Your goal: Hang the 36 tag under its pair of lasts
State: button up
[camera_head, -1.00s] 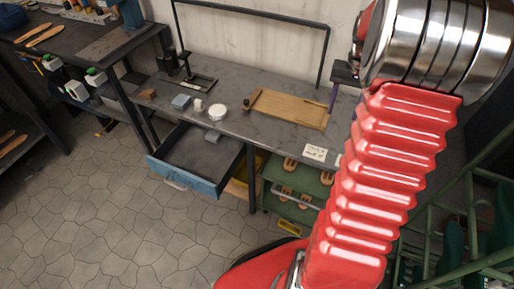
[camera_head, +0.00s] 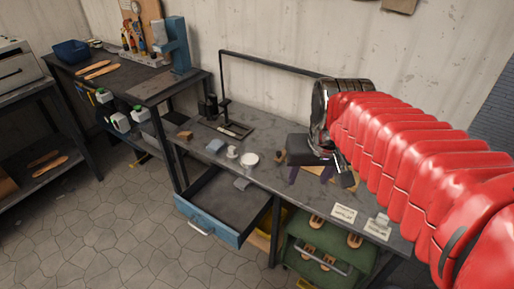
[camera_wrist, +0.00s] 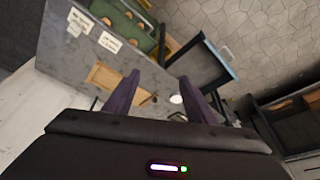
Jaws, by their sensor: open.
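My gripper (camera_head: 309,180) is open and empty above the grey workbench, over the wooden board (camera_head: 318,170). Its two dark purple fingers also show in the wrist view (camera_wrist: 158,76), spread apart with the board between and beyond them. Two white cards with writing, one left (camera_head: 344,213) and one right (camera_head: 377,228), lie near the bench's front edge. The writing is too small to read. A small pale piece stands at the right card. Tan, paired shapes, possibly lasts (camera_head: 308,252), sit in a green unit (camera_head: 330,268) below the bench. I cannot make out a 36 tag.
A white round dish (camera_head: 250,158), a small cup and a grey block (camera_head: 215,146) stand on the bench. A dark frame (camera_head: 270,68) rises behind it.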

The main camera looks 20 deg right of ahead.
jog(key=s+a+n+t, duration=0.1)
jog(key=s+a+n, duration=0.1)
jog(key=s+a, duration=0.4)
jog(key=shift+s+a+f+n+t+y, duration=0.2)
jog(key=shift+s+a+n+t+y, duration=0.2)
jog(key=shift+a, duration=0.6)
jog(key=shift+o, duration=0.2)
